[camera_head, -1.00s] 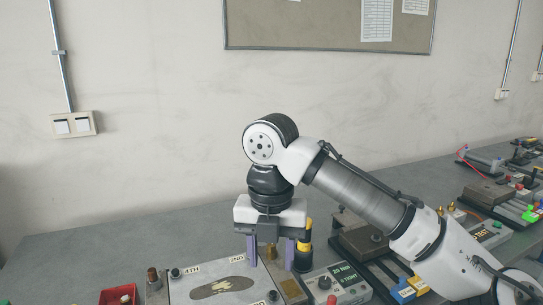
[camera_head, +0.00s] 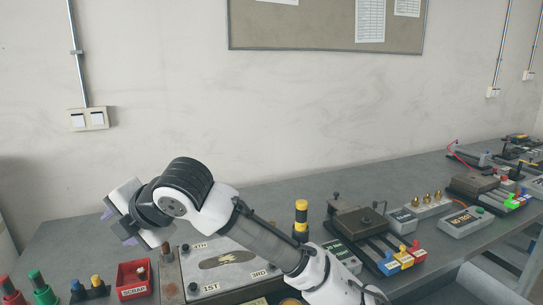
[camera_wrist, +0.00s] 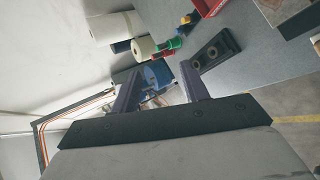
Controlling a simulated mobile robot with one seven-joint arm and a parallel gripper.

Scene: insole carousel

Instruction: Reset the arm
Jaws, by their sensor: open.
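My gripper (camera_head: 116,226) is at the left in the head view, raised above the bench and tilted, its purple fingers pointing left. In the wrist view my gripper (camera_wrist: 160,85) shows two purple fingers spread apart with nothing between them. Its fingers are clear of the plate marked 1ST, 3RD and 4TH (camera_head: 208,278), which lies below my arm with a dark insole-shaped mark (camera_head: 224,260) on it. My forearm hides part of that plate.
A red SCRAP bin (camera_head: 134,281), green button (camera_head: 42,285) and red button (camera_head: 8,288) stand at the front left. A yellow-black post (camera_head: 301,220) stands behind my forearm. Fixtures with coloured blocks (camera_head: 400,258) are to the right. The back left bench is clear.

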